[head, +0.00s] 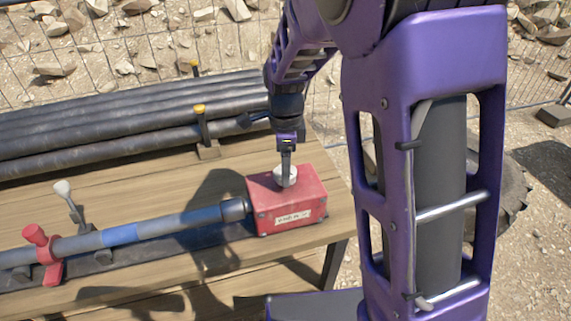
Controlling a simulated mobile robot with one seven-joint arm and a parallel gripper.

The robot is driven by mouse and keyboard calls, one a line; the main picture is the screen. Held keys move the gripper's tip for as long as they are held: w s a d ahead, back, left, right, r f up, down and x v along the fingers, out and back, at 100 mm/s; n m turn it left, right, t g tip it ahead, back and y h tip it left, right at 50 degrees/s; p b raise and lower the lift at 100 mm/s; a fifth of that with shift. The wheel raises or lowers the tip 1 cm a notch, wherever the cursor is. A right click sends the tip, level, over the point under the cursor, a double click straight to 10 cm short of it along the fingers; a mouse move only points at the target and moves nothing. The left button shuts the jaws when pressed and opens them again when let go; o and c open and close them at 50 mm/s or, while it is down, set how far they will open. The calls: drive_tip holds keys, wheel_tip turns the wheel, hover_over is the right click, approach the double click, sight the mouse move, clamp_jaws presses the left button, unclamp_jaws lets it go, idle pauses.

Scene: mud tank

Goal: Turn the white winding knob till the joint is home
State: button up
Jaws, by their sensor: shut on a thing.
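The white winding knob (285,179) stands on top of a red box (309,192) near the right end of the wooden table. My gripper (286,164) points straight down from above and is shut on the knob, covering part of it. A grey pipe (178,222) with a blue band (119,235) runs from the left toward the box. Its dark end piece (234,209) meets the box's left side. Whether the joint there is fully closed cannot be told from this view.
A red clamp (44,254) holds the pipe at the left. A white-handled lever (66,196) stands behind it. Several dark pipes (90,128) lie along the back, near yellow-topped posts (200,120). The wooden table's (150,186) right edge is close beside the box.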

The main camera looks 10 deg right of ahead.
idle(0.3)
drive_tip(key=o, duration=1.4)
drive_tip(key=shift+c, duration=0.2)
wheel_tip(320, 180, up, 17)
drive_tip(key=p, duration=0.1)
drive_tip(key=shift+r, duration=0.2)
